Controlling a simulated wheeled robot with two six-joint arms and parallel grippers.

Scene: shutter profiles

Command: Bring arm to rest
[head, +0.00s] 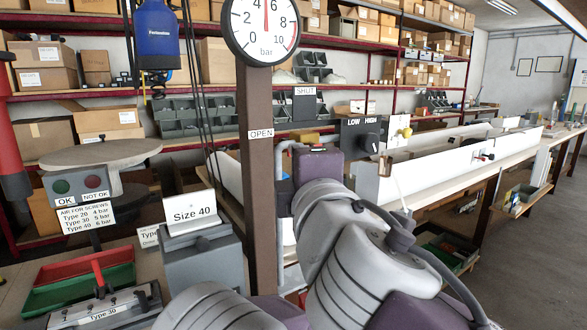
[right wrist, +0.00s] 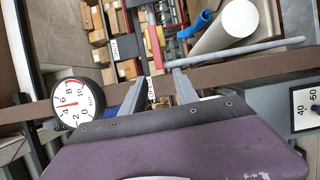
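My right arm (head: 365,265) reaches up through the middle of the head view, its purple wrist (head: 318,163) close beside the brown post (head: 257,200). In the head view its fingers are hidden. In the right wrist view my right gripper (right wrist: 162,76) has two grey fingers standing apart, with the post (right wrist: 235,76) crossing behind them. An "OPEN" label (right wrist: 151,88) shows between the fingers, and I see nothing gripped. My left gripper is not in view.
A pressure gauge (head: 262,27) tops the post, its needle between 4 and 6. A grey block with a "Size 40" sign (head: 192,213), a green tray (head: 95,288) and a "Type 30" fixture (head: 105,305) stand at left. A long white-walled bench (head: 450,155) runs right; the floor there is clear.

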